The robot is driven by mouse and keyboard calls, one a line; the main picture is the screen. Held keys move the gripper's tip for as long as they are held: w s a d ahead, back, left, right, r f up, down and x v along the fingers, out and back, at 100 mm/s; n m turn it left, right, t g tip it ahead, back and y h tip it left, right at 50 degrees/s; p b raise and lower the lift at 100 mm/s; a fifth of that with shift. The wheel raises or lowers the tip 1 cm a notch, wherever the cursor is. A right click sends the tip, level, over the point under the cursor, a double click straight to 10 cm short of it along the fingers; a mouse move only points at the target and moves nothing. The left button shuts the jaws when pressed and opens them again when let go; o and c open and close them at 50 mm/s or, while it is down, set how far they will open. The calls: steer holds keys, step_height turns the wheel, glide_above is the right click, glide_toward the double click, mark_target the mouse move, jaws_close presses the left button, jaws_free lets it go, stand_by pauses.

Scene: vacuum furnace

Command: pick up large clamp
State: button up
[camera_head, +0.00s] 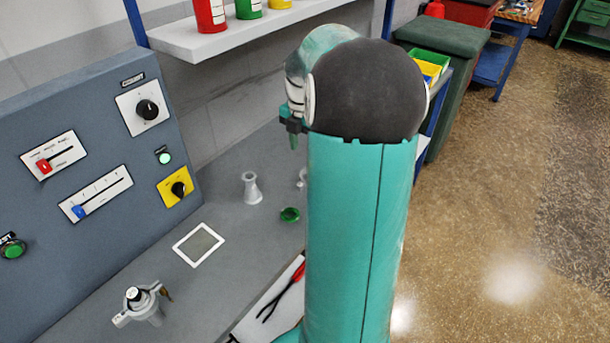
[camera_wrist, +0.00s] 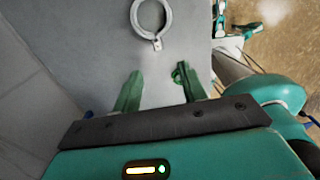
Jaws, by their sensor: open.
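A pale ring with a small tab (camera_wrist: 136,22), which looks like the large clamp, lies flat on the grey worktop at the top of the wrist view. Its upper edge is cut off by the frame. In the head view my arm hides most of that area, and only a bit of a pale item (camera_head: 301,178) shows beside it. My gripper (camera_wrist: 158,75) is open and empty, its two green fingers pointing toward the ring and apart from it. In the head view the gripper (camera_head: 294,138) shows small, above the worktop.
A green round part (camera_head: 290,214) and a pale flanged tube (camera_head: 252,188) stand on the worktop. A grey fitting with side arms (camera_head: 143,304) stands at front left. A control panel (camera_head: 80,150) borders the left, and a shelf with bottles (camera_head: 215,38) overhangs the back.

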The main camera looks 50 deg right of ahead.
glide_above(302, 183)
steer(key=f, duration=0.8)
steer(key=shift+s+a, duration=0.1)
steer(key=shift+s, duration=0.1)
steer(key=shift+w+f, duration=0.15)
steer(key=shift+f, duration=1.15)
steer(key=shift+w+f, duration=0.1)
steer(key=shift+f, duration=1.2)
jaws_close()
